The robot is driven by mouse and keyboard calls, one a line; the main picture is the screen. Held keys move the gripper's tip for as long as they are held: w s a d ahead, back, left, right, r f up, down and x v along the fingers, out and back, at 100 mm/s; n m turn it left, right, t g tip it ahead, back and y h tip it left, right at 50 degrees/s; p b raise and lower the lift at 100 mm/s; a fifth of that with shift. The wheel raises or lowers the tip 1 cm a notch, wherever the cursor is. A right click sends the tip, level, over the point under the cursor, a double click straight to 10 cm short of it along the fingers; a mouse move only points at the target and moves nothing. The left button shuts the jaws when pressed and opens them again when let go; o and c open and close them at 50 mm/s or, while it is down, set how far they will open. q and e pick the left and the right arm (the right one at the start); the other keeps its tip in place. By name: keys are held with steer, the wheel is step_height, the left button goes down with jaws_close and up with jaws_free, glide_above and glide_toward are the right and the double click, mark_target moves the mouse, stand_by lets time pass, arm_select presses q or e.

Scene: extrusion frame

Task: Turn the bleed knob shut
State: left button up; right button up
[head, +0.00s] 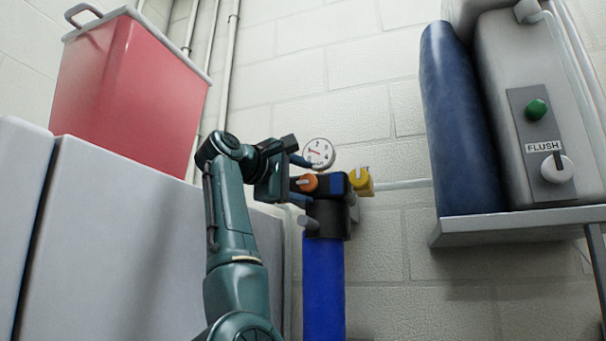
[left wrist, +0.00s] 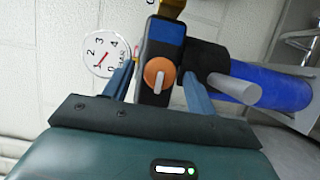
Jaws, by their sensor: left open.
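An orange round knob (head: 306,183) with a pale pointer bar sits on the dark valve block on top of a blue cylinder (head: 323,280). No label shows on it. In the left wrist view the orange knob (left wrist: 153,69) faces me, its bar roughly upright in the picture. My left gripper (head: 299,181) is open in front of it. In the left wrist view the blue fingers of my left gripper (left wrist: 160,72) stand on either side of the knob, with gaps visible. A round gauge (head: 319,153) is beside the block. My right gripper is not in view.
A yellow fitting (head: 361,182) is on the block's right side. A grey stub (left wrist: 234,88) sticks out near the right finger. A red bin (head: 130,90) stands at left. A shelf (head: 520,226) at right holds a grey unit labelled FLUSH and a dark blue roll (head: 458,120).

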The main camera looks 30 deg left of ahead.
arm_select(q)
steer(key=shift+w, duration=0.35)
steer(key=shift+c, duration=0.4)
steer(key=c, duration=0.9)
